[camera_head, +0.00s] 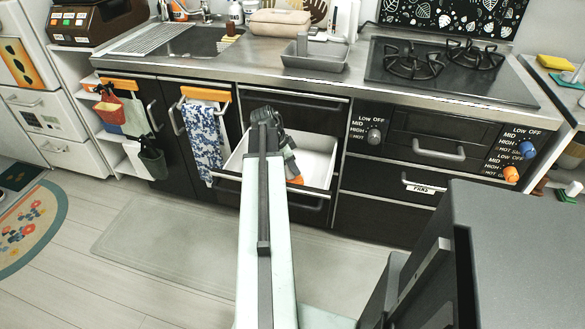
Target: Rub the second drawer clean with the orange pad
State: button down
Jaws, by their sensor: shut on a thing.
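The second drawer (318,162) is the pulled-out one below a closed black top drawer in the middle of the counter front. It has a white inside and a dark front. My arm reaches over its front edge from below and hides its left part. My gripper (291,168) points down inside the drawer and is shut on the orange pad (297,180). Only a small orange piece of the pad shows below the fingers, close to the drawer's inside. I cannot tell whether it touches the drawer floor. No clear dirt shows on the visible white part.
A blue-patterned towel (202,135) hangs left of the drawer. A grey tray (315,59) sits on the counter above. The oven (440,133) with its knobs and a labelled drawer (400,182) are at right. The floor mat (165,240) is clear.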

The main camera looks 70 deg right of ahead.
jog(key=d, duration=0.2)
jog(key=shift+w+d+f, duration=0.15)
jog(key=shift+d, duration=2.25)
jog(key=shift+w+a, duration=0.1)
jog(key=shift+w, duration=1)
jog(key=shift+a, duration=1.85)
jog(key=shift+s+a, duration=0.25)
jog(key=shift+a, duration=1.5)
